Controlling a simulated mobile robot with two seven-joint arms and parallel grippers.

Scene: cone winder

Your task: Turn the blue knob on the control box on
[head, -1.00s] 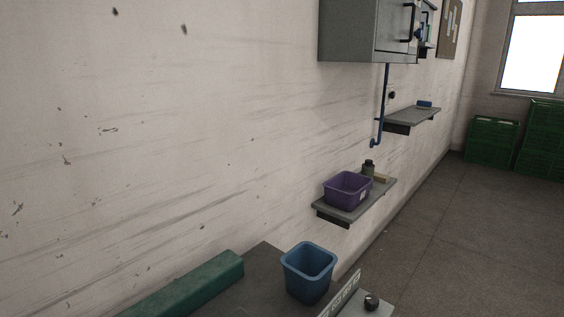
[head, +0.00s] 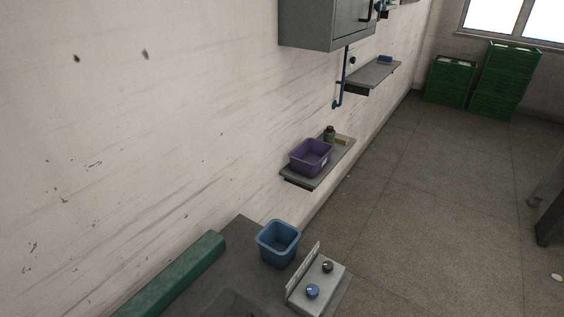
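I cannot tell the blue knob's setting. Neither of my grippers shows in the head view.
A blue bin (head: 278,243) stands just left of the box on the work surface (head: 232,262). A long green block (head: 172,277) lies further left. A wall shelf (head: 337,153) holds a purple bin (head: 310,157). A grey cabinet (head: 318,22) hangs above. The floor to the right is mostly clear.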

